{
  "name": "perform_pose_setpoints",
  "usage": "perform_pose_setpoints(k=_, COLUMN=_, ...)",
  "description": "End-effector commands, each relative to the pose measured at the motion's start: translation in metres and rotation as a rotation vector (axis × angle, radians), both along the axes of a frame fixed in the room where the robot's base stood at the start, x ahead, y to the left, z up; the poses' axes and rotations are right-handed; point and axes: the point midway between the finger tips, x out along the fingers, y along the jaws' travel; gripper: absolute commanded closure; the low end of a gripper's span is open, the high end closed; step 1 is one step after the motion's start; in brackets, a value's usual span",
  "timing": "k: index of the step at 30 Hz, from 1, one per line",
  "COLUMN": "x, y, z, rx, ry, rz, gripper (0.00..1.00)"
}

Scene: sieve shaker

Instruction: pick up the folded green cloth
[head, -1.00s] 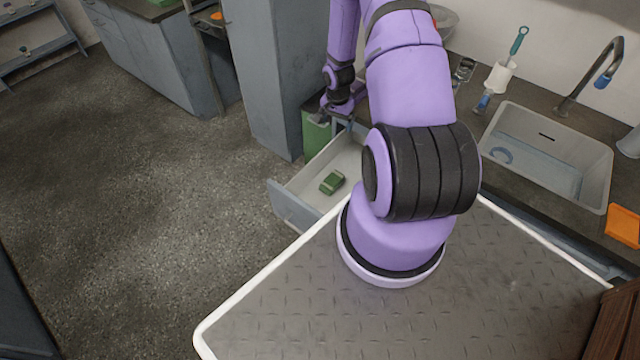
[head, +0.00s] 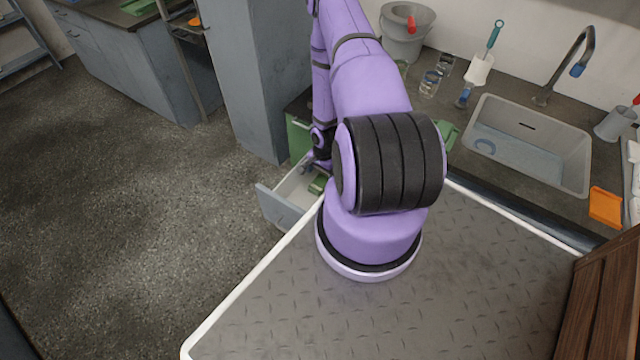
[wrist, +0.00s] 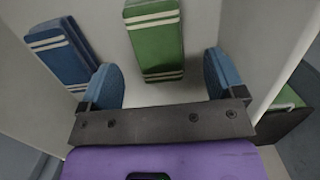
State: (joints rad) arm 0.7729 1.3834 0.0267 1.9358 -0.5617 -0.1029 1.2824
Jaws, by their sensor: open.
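The folded green cloth (wrist: 158,45) has pale stripes near its ends and lies on the floor of the open drawer. In the head view the green cloth (head: 318,184) shows only in part beside my arm. My gripper (wrist: 165,82) is open in the wrist view, its two blue fingertips spread to either side of the cloth's near end. The cloth lies between and beyond the fingertips, and I cannot tell how far below them it is. In the head view my gripper is mostly hidden by my arm.
A folded blue cloth (wrist: 62,50) with pale stripes lies left of the green one, close to the left finger. The drawer walls (wrist: 262,45) rise close on both sides. The drawer front (head: 278,210) stands out over open floor. A sink (head: 530,140) is at right.

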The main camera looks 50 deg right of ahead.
Motion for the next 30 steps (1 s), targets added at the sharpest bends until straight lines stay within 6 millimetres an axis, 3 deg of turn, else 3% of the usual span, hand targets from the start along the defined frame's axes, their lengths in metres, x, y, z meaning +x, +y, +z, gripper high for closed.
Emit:
perform_pose_setpoints(k=9, x=-0.002, y=0.006, z=-0.039, rx=0.0, ry=0.001, rz=0.001, gripper=0.12)
perform_pose_setpoints(k=19, x=-0.002, y=0.006, z=-0.044, rx=0.0, ry=0.001, rz=-0.001, gripper=0.12)
perform_pose_setpoints(k=26, x=-0.002, y=0.006, z=-0.044, rx=0.0, ry=0.001, rz=-0.001, gripper=0.65)
perform_pose_setpoints(k=30, x=-0.002, y=0.006, z=-0.044, rx=0.0, ry=0.001, rz=0.0, gripper=0.65)
